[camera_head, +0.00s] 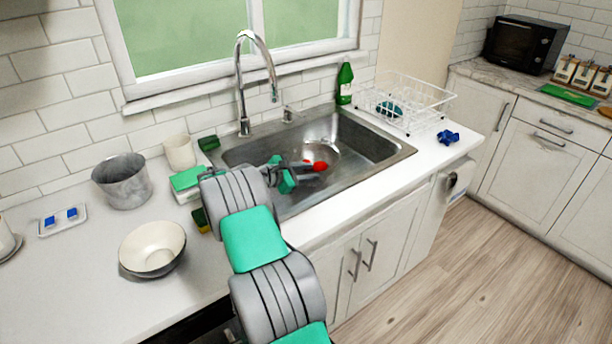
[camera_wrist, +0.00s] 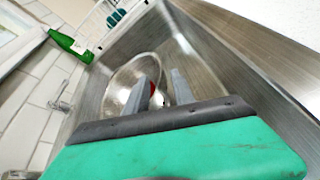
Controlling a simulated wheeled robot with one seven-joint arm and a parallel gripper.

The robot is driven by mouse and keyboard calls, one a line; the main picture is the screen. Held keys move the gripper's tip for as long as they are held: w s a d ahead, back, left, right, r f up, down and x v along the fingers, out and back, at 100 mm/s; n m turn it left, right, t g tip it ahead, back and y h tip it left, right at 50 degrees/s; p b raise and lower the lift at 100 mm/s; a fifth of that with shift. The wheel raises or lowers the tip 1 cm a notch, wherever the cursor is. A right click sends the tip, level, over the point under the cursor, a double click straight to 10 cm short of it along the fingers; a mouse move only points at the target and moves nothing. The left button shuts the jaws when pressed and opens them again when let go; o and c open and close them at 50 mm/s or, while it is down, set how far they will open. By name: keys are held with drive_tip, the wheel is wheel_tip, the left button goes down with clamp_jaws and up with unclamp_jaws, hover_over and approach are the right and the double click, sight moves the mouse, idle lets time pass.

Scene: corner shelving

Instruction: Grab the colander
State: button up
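A round, shiny metal bowl-shaped thing, which looks like the colander (camera_head: 322,149), lies in the sink (camera_head: 389,157). It also shows in the wrist view (camera_wrist: 124,82), beyond my fingers; any holes are too small to make out. My gripper (camera_head: 308,164) reaches into the sink from the left, in front of the colander. In the wrist view its two fingers (camera_wrist: 164,88) are apart, with nothing clearly held between them. They overlap the colander's near side in the picture; I cannot tell whether they touch it. A small red thing (camera_head: 320,166) shows at the fingertips, partly hidden by a finger.
The faucet (camera_head: 243,85) rises behind the sink. A green bottle (camera_head: 345,83) and a white dish rack (camera_head: 405,100) stand at the back right. A grey pot (camera_head: 122,181) and a white bowl (camera_head: 152,247) are on the left counter. Sink walls surround my gripper.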

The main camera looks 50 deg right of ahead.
drive_tip(key=x, duration=0.2)
drive_tip(key=p+x, duration=0.1)
drive_tip(key=x, duration=0.4)
drive_tip(key=shift+w+d+f, duration=0.2)
drive_tip(key=shift+w+f, duration=0.05)
clamp_jaws()
idle(1.1)
